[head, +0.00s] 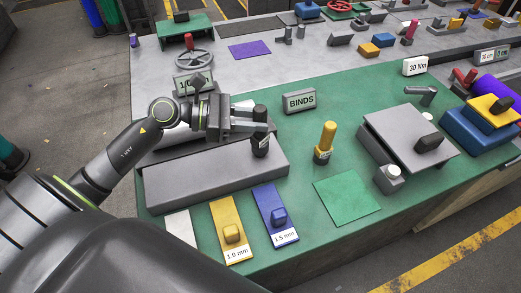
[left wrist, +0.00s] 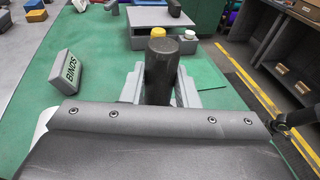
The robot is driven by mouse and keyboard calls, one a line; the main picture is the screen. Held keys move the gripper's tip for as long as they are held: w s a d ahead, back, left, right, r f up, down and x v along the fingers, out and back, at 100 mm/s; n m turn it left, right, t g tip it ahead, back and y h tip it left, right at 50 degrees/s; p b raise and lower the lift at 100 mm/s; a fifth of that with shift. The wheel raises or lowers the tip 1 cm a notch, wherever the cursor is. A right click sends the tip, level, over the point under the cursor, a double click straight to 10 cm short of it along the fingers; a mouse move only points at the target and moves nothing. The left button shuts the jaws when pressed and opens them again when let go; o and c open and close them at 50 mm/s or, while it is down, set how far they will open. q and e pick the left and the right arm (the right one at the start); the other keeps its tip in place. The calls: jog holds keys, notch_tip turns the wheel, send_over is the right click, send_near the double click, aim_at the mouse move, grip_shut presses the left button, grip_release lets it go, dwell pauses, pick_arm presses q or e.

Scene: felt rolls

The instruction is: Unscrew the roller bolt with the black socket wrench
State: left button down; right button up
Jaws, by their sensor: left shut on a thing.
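The black socket wrench (head: 260,146) is upright, with a small pale label on its lower part. My left gripper (head: 257,126) is shut around its upper handle. In the left wrist view the dark round handle (left wrist: 162,70) stands between the grey fingers. The wrench's lower end is over or at the right part of a long grey block (head: 215,182); I cannot tell if it touches. A pale roller (head: 178,139) lies partly behind my left arm at the block's back edge. I cannot make out the roller bolt. My right gripper is not in view.
A yellow-handled tool (head: 326,141) stands right of the block. A BINDS sign (head: 299,101) is behind it. Yellow (head: 226,219) and blue (head: 270,204) plates lie in front. A grey raised plate (head: 408,135) stands right. The green mat is clear around the yellow tool.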

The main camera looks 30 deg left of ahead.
aim_at(254, 108)
pick_arm(q)
jog(key=shift+r, duration=0.1)
dwell(0.5)
jog(key=shift+r+p, duration=2.35)
jog(key=shift+r, duration=1.1)
